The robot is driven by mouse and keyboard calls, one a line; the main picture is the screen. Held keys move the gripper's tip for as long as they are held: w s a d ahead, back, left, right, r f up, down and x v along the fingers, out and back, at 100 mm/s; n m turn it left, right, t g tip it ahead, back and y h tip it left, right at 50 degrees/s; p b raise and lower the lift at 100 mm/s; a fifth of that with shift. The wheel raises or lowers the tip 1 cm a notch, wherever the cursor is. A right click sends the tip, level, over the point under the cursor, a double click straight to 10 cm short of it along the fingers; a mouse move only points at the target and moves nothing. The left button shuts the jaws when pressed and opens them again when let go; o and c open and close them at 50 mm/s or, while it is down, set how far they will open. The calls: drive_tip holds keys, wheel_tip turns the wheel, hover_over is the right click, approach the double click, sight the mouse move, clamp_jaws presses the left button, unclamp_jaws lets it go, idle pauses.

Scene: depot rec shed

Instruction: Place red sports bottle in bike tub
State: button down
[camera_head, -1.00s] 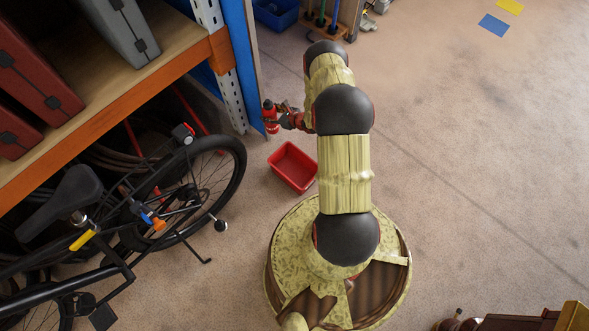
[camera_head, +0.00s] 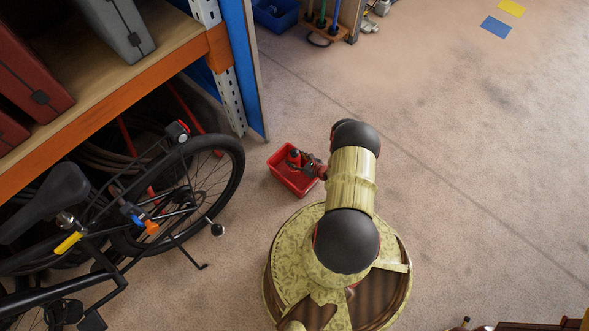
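The red sports bottle (camera_head: 293,157) shows as a small red shape with a dark top, over the red bike tub (camera_head: 279,173). From this high view I cannot tell whether it is inside the tub or just above it.
A black bicycle (camera_head: 205,185) stands left of the tub, its wheel close by. An orange-edged shelf (camera_head: 110,105) with cases is at upper left. A blue panel (camera_head: 247,70) ends behind the tub. Open floor (camera_head: 470,170) lies to the right.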

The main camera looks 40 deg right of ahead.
wheel_tip(320, 180, down, 6)
drive_tip(key=b, duration=0.2)
drive_tip(key=shift+w+f+b, duration=0.1)
drive_tip(key=shift+f+b, duration=0.1)
drive_tip(key=shift+b, duration=0.2)
drive_tip(key=shift+r, duration=0.1)
drive_tip(key=c, duration=0.9)
unclamp_jaws()
